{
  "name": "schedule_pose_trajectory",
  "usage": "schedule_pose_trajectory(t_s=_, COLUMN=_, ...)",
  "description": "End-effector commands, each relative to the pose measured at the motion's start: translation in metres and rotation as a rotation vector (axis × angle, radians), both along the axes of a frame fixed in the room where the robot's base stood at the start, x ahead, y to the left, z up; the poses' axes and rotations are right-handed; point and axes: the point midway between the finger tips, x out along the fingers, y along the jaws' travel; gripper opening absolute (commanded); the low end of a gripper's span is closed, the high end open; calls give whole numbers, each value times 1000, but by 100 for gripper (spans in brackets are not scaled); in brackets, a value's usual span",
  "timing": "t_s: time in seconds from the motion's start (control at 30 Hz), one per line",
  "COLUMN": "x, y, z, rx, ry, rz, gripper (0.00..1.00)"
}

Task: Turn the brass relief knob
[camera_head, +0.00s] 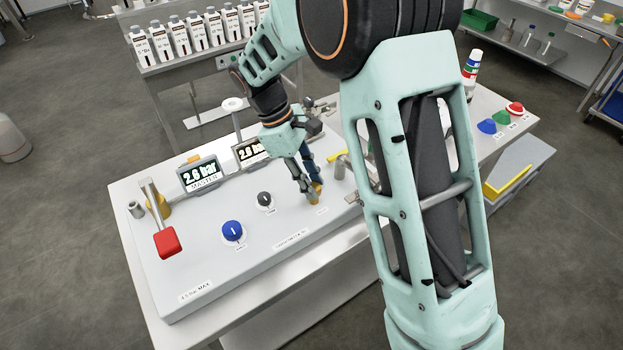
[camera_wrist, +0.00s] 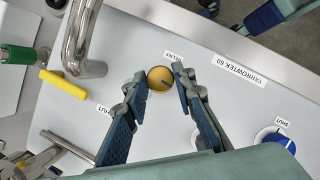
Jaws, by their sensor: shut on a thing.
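The brass relief knob (camera_head: 316,190) stands on the light grey panel, right of the black knob. It also shows in the wrist view (camera_wrist: 160,79) as a round brass cap with a dark line across it, beside a label that seems to read RELIEF. My gripper (camera_head: 311,189) points down at the knob. In the wrist view my gripper (camera_wrist: 159,80) has one finger on each side of the knob, shut on it. The fingertips partly hide the knob in the head view.
A blue knob (camera_head: 233,231) and a black knob (camera_head: 265,199) sit left of the brass knob. A red-handled lever (camera_head: 167,241) is at the left. Two displays read 2.6 bar, one marked MASTER (camera_head: 201,174). A yellow handle (camera_wrist: 63,85) and a bent steel pipe (camera_wrist: 80,45) stand close by.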

Motion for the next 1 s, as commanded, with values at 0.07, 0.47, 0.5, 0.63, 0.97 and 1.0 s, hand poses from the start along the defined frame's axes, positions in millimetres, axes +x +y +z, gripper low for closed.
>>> schedule_pose_trajectory(t_s=0.07, x=1, y=0, z=1, rx=2, ry=-1, rz=-26, gripper=0)
schedule_pose_trajectory(t_s=0.47, x=1, y=0, z=1, rx=1, ry=-3, rz=-66, gripper=0)
schedule_pose_trajectory(t_s=0.5, x=1, y=0, z=1, rx=1, ry=-3, rz=-65, gripper=0)
schedule_pose_trajectory(t_s=0.63, x=1, y=0, z=1, rx=1, ry=-3, rz=-65, gripper=0)
schedule_pose_trajectory(t_s=0.97, x=1, y=0, z=0, rx=0, ry=-2, rz=-64, gripper=42)
schedule_pose_trajectory(t_s=1.0, x=1, y=0, z=0, rx=1, ry=-1, rz=-64, gripper=42)
